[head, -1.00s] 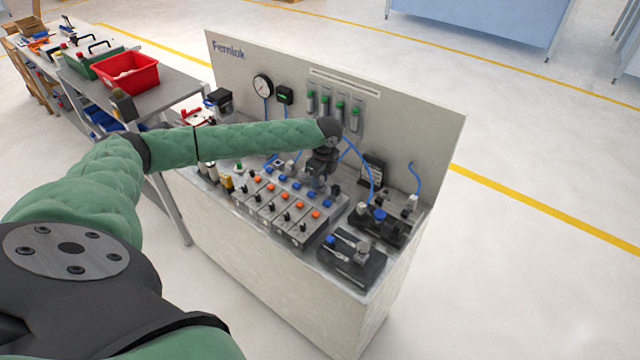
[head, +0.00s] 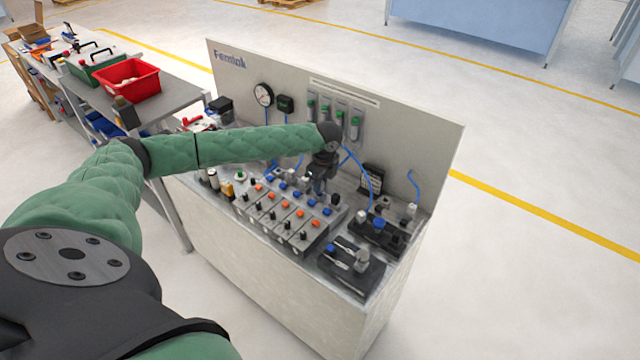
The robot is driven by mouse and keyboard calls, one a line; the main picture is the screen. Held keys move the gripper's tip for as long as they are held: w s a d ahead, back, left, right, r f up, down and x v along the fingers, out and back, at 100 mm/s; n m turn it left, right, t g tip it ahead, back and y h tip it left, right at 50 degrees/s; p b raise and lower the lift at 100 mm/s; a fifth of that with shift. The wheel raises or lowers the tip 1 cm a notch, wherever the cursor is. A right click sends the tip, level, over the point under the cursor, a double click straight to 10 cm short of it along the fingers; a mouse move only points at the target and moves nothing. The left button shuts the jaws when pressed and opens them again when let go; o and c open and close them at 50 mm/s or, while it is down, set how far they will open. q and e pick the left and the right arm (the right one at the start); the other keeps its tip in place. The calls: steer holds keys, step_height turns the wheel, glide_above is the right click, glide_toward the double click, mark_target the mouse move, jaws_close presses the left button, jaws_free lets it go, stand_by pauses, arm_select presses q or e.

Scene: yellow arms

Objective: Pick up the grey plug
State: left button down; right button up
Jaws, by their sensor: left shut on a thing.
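My left gripper (head: 319,190) reaches down at the back edge of the manifold block (head: 290,218), between the block and the upright panel. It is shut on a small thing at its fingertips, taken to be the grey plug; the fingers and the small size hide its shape. I cannot tell whether it is clear of the bench top. My right gripper is out of view.
The manifold carries rows of orange, blue and black knobs. Black blocks with fittings (head: 351,268) stand at its right. Blue hoses (head: 363,170) loop close to my gripper. The panel (head: 420,140) with gauges stands behind. A red bin (head: 130,82) is at the left.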

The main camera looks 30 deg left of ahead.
arm_select(q)
step_height(320, 180, up, 3)
steer(key=shift+f+p, duration=0.1)
steer(key=shift+p, duration=0.95)
steer(key=s+d+r, duration=0.2)
steer(key=d+r, duration=0.1)
steer(key=d, duration=0.2)
steer(key=s+d+r+p, duration=0.1)
steer(key=d+r, duration=0.2)
steer(key=d, duration=0.3)
steer(key=shift+s+r, duration=0.3)
steer(key=shift+s, duration=0.05)
